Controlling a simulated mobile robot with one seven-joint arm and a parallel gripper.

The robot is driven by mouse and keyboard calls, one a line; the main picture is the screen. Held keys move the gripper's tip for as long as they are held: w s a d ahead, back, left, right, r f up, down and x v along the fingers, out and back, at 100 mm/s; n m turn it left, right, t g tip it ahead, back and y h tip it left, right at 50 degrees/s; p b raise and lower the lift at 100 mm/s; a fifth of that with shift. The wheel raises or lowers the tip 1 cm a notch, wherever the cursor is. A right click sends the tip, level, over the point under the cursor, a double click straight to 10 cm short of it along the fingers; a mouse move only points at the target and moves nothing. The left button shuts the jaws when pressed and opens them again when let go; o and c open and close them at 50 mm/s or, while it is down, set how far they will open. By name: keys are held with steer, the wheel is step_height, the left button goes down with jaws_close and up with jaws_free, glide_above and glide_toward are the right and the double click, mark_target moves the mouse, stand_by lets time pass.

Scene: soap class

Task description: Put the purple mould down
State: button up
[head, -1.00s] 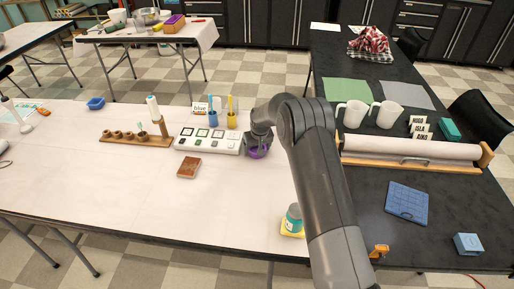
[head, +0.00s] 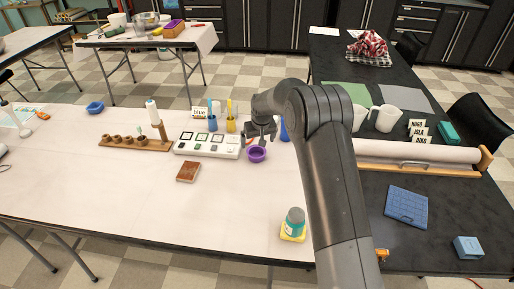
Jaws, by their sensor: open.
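The purple mould (head: 257,154) sits upright on the white-covered table (head: 130,205), just right of the white board with square patches (head: 208,144). It looks like a small round cup with its opening up. My gripper (head: 262,138) is open and empty, just above and behind the mould. A small gap seems to show between them, but the fingertips are small in this view.
Blue and yellow cups with brushes (head: 231,122) stand behind the board. A blue object (head: 284,131) stands right of my gripper, partly hidden by my arm. A brown block (head: 188,171) and a teal-labelled jar (head: 294,223) are in front. The table's front middle is clear.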

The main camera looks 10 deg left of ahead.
steer(key=shift+v, duration=1.95)
steer(key=s+d+r+m+t, duration=0.1)
steer(key=s+d+r, duration=0.65)
steer(key=r, duration=0.25)
steer(key=s+d+r+m, duration=0.1)
steer(key=s+d+r, duration=0.6)
steer(key=r, duration=0.4)
steer(key=s+d+m, duration=0.1)
steer(key=s+d, duration=0.2)
steer(key=s, duration=0.7)
steer(key=s+d+r+m+t+h, duration=0.1)
steer(key=s+d, duration=0.2)
steer(key=s, duration=0.7)
steer(key=s+d+m, duration=0.1)
steer(key=s+d, duration=0.2)
steer(key=s, duration=0.7)
steer(key=shift+s+r+t, duration=0.25)
steer(key=shift+t, duration=0.05)
